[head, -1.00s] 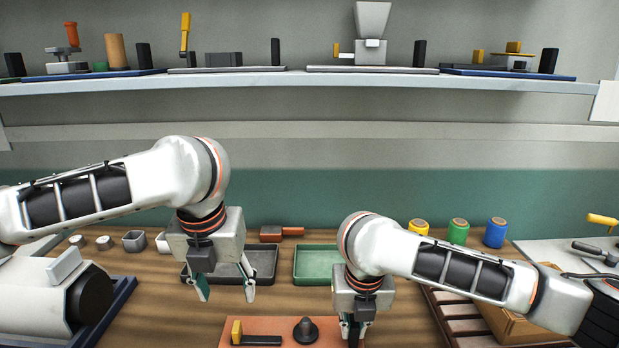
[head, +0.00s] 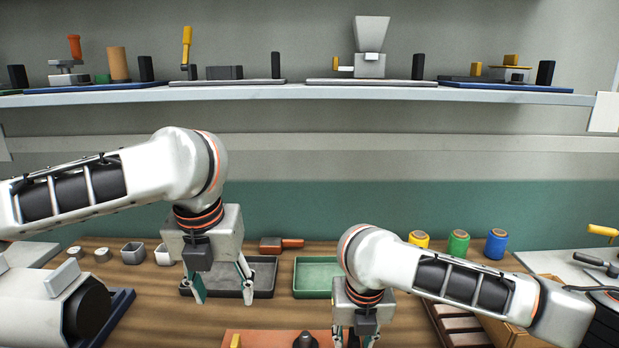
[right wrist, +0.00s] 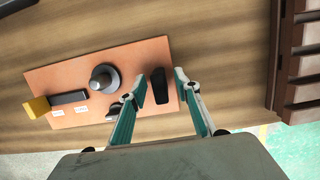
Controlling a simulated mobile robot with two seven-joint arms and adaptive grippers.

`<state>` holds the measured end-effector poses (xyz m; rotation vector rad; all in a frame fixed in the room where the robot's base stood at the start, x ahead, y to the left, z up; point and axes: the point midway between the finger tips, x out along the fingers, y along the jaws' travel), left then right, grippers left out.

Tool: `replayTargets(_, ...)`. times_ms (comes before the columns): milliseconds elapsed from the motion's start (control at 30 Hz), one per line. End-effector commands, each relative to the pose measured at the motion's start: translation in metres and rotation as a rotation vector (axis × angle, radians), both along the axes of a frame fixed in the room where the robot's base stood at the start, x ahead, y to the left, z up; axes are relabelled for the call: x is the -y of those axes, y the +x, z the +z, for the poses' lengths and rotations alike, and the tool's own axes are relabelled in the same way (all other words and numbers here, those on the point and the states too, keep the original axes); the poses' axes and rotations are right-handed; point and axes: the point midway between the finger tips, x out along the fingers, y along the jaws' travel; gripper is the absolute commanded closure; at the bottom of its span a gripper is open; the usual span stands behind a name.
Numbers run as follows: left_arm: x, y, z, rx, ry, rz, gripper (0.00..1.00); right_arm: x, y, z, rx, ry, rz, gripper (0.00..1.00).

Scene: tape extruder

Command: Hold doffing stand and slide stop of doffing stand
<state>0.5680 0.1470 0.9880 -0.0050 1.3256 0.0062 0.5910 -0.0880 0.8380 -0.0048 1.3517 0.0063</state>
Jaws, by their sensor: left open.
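The doffing stand is an orange board (right wrist: 62,85) with a dark round post (right wrist: 104,79) and a black bar (right wrist: 68,98) with a yellow end (right wrist: 37,107). In the head view the board (head: 255,337) is cut off by the bottom edge. An upright black block (right wrist: 160,90) stands near the board's right end. My right gripper (right wrist: 159,82) is open, its fingers on either side of this block in the picture; I cannot tell contact. Another dark piece (right wrist: 113,112) is partly hidden by a finger. My left gripper (head: 224,297) is open and empty, in front of the grey tray.
A grey tray (head: 265,280) and a green tray (head: 310,285) lie behind the stand. Yellow, green and blue spools (head: 495,244) stand at the back right. A slatted brown rack (right wrist: 287,70) is right of the board. A white machine (head: 35,305) is at left.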

Motion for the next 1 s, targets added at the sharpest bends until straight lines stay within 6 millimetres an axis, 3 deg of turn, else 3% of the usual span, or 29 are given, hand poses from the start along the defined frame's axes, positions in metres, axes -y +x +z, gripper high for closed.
replayTargets(233, 0.000, 0.000, 0.000, 0.000, 0.000, 0.000, 0.51, 0.000, -0.002, 0.015, 0.003, 0.001, 0.002, 0.68)
replayTargets(700, 0.000, 0.000, 0.000, 0.000, 0.000, 0.000, 0.51, 0.001, -0.021, 0.098, 0.005, -0.001, 0.001, 0.68)
replayTargets(1000, 0.000, 0.000, 0.005, 0.005, 0.000, 0.000, 0.51, 0.000, -0.026, 0.120, 0.003, -0.001, 0.000, 0.68)
